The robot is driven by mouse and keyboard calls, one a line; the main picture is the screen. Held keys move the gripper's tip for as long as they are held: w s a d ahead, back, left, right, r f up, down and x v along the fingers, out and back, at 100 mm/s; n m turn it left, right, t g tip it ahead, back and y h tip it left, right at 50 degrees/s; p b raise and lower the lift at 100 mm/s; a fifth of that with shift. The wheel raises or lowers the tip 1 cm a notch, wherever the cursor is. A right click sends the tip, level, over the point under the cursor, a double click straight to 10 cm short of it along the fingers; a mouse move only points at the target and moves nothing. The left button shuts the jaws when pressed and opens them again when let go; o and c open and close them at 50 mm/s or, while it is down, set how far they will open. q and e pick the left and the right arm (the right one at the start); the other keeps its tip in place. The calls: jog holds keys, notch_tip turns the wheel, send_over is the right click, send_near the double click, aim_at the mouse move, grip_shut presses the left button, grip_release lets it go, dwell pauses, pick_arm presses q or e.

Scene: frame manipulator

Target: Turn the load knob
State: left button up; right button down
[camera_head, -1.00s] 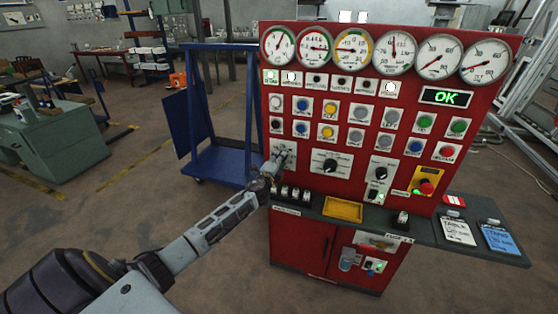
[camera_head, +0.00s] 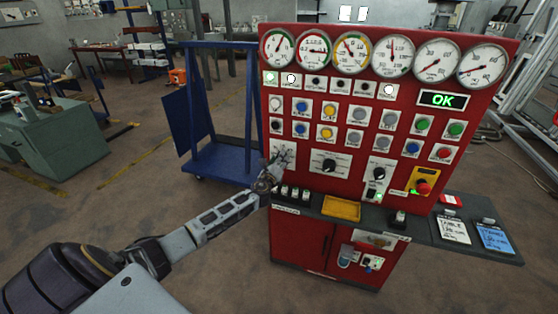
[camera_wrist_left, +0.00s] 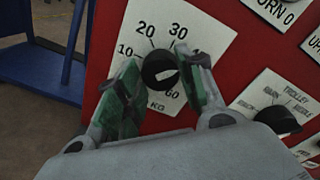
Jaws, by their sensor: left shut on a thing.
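The load knob (camera_wrist_left: 160,70) is a black round knob with a white pointer mark. It sits on a white plate (camera_wrist_left: 200,22) marked 10, 20, 30, 60 and KG, at the left of the red panel (camera_head: 375,185). In the wrist view my left gripper (camera_wrist_left: 158,62) has one green-padded finger on each side of the knob and is shut on it. The white mark slants toward the upper right. In the head view my left gripper (camera_head: 281,156) covers the knob, which I cannot make out there. My right gripper is not in view.
Several gauges (camera_head: 352,52) line the panel's top, with lamps and buttons below. A black selector (camera_head: 330,166) is right of my gripper. A dark shelf (camera_head: 372,212) with a yellow tray (camera_head: 342,207) juts out below. A blue trolley (camera_head: 222,165) stands left of the panel.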

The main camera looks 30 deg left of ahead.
pick_arm(q)
jog(key=shift+f+m, duration=0.1)
jog(key=shift+m, duration=0.2)
jog(key=o, duration=1)
jog(key=shift+v, duration=5.95)
jog(key=shift+d, duration=0.1)
